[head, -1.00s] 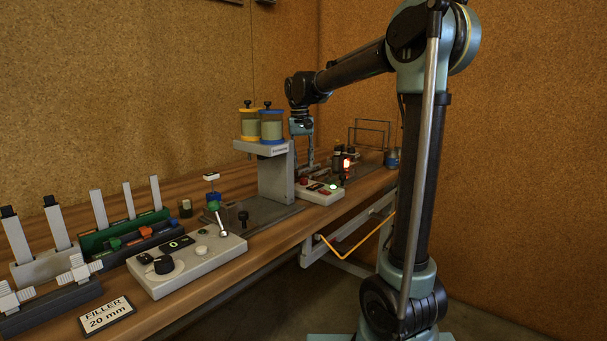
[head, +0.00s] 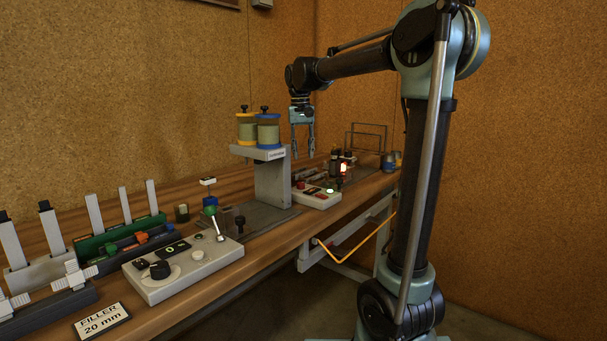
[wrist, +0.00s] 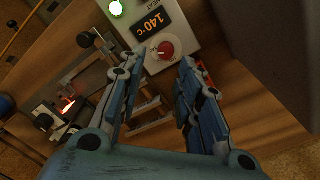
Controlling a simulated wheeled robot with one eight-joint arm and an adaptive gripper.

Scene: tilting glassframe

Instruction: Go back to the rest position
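My gripper (head: 302,137) hangs pointing down above the workbench (head: 262,242), just right of the grey stand with two capped jars. In the head view its two fingers are apart with nothing between them. In the wrist view my gripper (wrist: 160,75) also shows its blue fingers spread and empty. Below it lies a heater control box (wrist: 150,30) with a red knob, a lit green button and a display reading 140 °C. The control box also shows in the head view (head: 316,197).
The grey stand (head: 271,180) carries a yellow-trimmed jar (head: 247,128) and a blue-trimmed jar (head: 268,131) close left of my gripper. A glowing red device (head: 343,168) and a wire frame (head: 366,138) stand to the right. A filler control box (head: 182,266) is at front left.

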